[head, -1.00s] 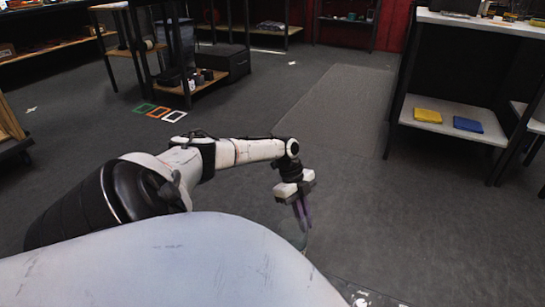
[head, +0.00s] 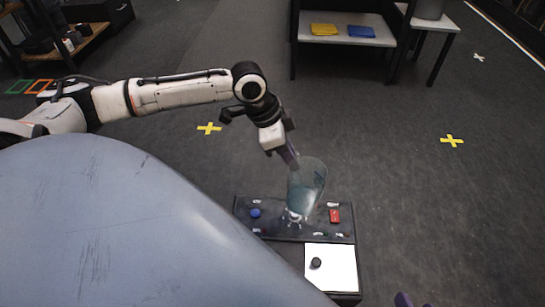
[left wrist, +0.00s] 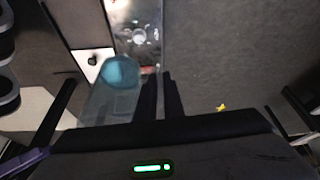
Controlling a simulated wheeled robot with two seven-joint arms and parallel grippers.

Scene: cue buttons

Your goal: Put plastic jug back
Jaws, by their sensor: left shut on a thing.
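A translucent blue-grey plastic jug (head: 306,186) appears over the dark button panel (head: 272,228) in the head view. My left gripper (head: 291,158) is shut on the jug near its upper left side. In the left wrist view the clear jug with its teal round end (left wrist: 120,72) shows left of the dark fingers (left wrist: 160,98). The panel carries a blue button (head: 255,213) and a red switch (head: 334,215). The jug hides part of the panel; I cannot tell whether it touches it. Only a purple tip of my right gripper (head: 403,299) shows at the bottom edge.
A white plate with a black knob (head: 316,263) adjoins the panel. A shelf (head: 347,36) at the back holds a yellow (head: 324,29) and a blue (head: 361,31) pad. Yellow crosses (head: 209,128) (head: 452,141) mark the open floor.

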